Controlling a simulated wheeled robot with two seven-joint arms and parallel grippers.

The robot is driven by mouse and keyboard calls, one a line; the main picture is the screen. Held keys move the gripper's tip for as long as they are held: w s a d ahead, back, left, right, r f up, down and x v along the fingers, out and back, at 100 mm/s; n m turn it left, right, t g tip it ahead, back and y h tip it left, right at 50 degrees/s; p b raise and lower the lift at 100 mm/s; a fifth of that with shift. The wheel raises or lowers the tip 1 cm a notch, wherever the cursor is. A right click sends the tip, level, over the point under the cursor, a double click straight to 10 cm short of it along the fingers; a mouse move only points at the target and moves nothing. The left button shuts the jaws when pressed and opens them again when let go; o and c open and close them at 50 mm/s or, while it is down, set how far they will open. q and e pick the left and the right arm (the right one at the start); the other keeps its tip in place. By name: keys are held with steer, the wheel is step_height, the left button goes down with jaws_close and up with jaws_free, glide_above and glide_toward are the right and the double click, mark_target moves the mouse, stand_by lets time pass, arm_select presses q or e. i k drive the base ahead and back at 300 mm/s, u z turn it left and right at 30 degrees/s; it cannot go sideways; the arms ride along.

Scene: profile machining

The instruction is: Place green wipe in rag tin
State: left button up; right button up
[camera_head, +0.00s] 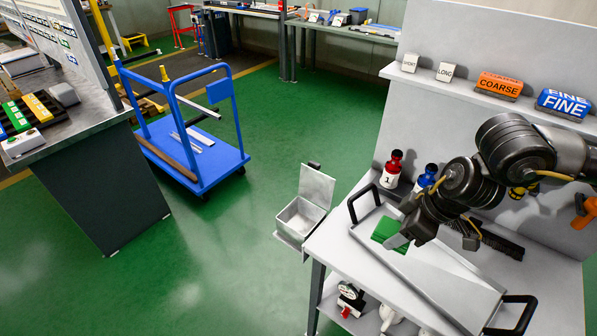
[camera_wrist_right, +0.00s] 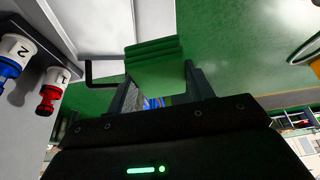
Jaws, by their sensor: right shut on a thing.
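In the right wrist view the wipe (camera_wrist_right: 154,62) sits between the two fingers and shows several folded layers. My right gripper (camera_head: 399,241) is shut on the wipe; its fingers also show in the right wrist view (camera_wrist_right: 158,88). An open metal box with a raised lid, which looks like the rag tin (camera_head: 301,217), hangs at the table's left edge. It lies left of the gripper, and its visible inside looks empty. My left gripper is not in view.
A grey tray (camera_head: 440,283) with black handles lies on the table. A red-capped bottle (camera_head: 391,170) and a blue-capped bottle (camera_head: 427,177) stand behind it. COARSE (camera_head: 499,86) and FINE (camera_head: 563,103) blocks sit on the shelf. A blue cart (camera_head: 195,150) stands on the floor beyond.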

mark_target(301, 229)
steer(key=z, duration=1.2)
steer(key=k, duration=1.1)
steer(key=u, duration=1.6)
steer(key=i, duration=0.5)
steer(key=z, duration=0.05)
